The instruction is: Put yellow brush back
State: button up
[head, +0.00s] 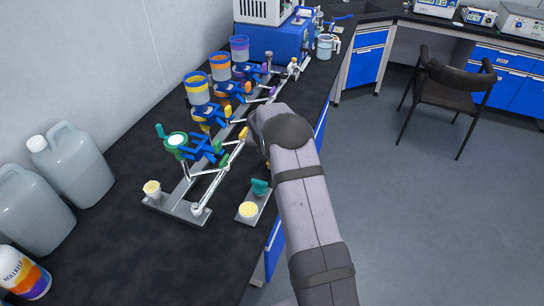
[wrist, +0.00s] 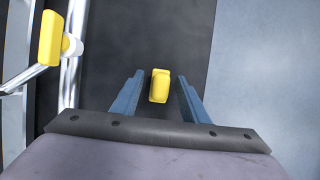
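In the wrist view, a small yellow block-shaped piece (wrist: 159,86), which looks like the yellow brush, shows over the dark bench. It appears between the two blue fingers of my gripper (wrist: 159,93), with a gap on each side. The fingers are apart and touch nothing that I can see. Whether the piece lies fully between the fingertips or below them is unclear. In the head view my arm hides the gripper and this piece. A metal rack (head: 180,193) stands left of my arm, with a yellow fitting (head: 243,133) that also shows in the wrist view (wrist: 51,38).
Cups with coloured bands (head: 197,88) and blue holders line the rack. A small grey stand (head: 262,205) with a teal piece and a cream-topped cup sits near the bench edge. Jugs (head: 72,160) stand at left. The front of the black bench (head: 130,255) is clear.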

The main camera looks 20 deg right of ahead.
jog(key=shift+r, duration=0.1)
jog(key=b+v, duration=0.2)
jog(key=v, duration=1)
jog(key=shift+s, duration=0.1)
jog(key=s+a+f+m+g+y, duration=0.1)
jog(key=s+a+m, duration=0.3)
jog(key=s+m, duration=0.5)
jog(key=s+a+f+m+g+y, duration=0.1)
jog(key=s+a+m, duration=0.4)
jog(key=s+m, duration=0.4)
jog(key=s+a+f+m+g+y, duration=0.1)
jog(key=s+a+m, duration=0.3)
jog(key=s+m, duration=0.5)
jog(key=s, duration=0.6)
jog(key=shift+a+f, duration=0.15)
jog(key=shift+f, duration=0.25)
jog(key=shift+b, duration=0.3)
